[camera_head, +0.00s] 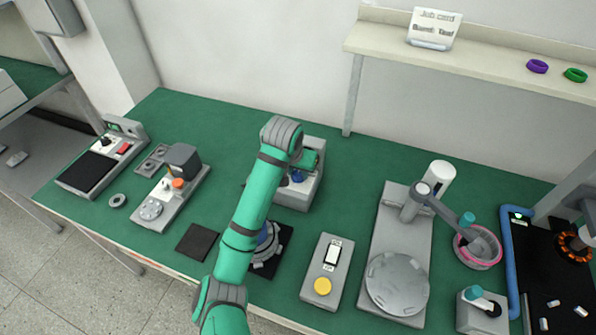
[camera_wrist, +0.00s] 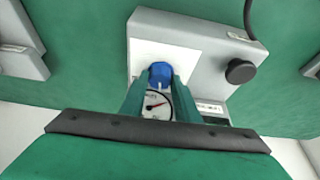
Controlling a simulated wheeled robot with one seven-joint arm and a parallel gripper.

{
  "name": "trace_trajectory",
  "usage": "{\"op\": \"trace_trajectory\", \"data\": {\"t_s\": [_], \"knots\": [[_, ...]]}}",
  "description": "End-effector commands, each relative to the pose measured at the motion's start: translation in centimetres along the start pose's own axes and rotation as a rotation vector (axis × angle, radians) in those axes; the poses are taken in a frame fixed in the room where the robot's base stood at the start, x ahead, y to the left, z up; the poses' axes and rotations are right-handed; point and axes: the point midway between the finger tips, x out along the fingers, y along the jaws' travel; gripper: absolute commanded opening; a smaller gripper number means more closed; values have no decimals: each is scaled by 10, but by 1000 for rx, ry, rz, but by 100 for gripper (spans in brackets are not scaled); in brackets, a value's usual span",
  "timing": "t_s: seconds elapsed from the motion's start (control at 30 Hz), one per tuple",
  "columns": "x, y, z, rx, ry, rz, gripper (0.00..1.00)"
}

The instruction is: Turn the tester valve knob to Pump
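The tester (camera_head: 297,196) is a grey box on the green bench, partly hidden behind my arm in the head view. In the wrist view its grey housing (camera_wrist: 205,57) has a white panel with a blue valve knob (camera_wrist: 161,72) and a round gauge with a red needle (camera_wrist: 157,104) below it. A pale mark shows at the knob's lower edge; the position labels are not readable. My gripper (camera_wrist: 161,84) has its two green fingers apart, one on each side of the knob's lower part. I cannot tell whether they touch it.
A black round knob (camera_wrist: 241,71) and a black cable (camera_wrist: 250,18) are at the tester's right side. In the head view, a grey switch box with a yellow button (camera_head: 322,286) and a grey fixture with a round plate (camera_head: 398,283) stand right of my arm. A shelf (camera_head: 480,62) is behind.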

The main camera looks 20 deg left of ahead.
Motion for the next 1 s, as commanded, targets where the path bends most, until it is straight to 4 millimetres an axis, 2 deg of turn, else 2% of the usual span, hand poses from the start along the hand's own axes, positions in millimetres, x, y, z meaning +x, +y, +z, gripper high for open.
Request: {"op": "trace_trajectory", "data": {"t_s": [0.3, 0.6, 0.63, 0.7, 1.0], "knots": [[0, -1, 0, 105, -1, 44, 6], [0, -2, 0, 113, 0, 47, 6], [0, -2, 0, 112, 0, 47, 36], [0, -2, 0, 112, 0, 47, 47], [-1, -1, 0, 113, 0, 47, 47]]}}
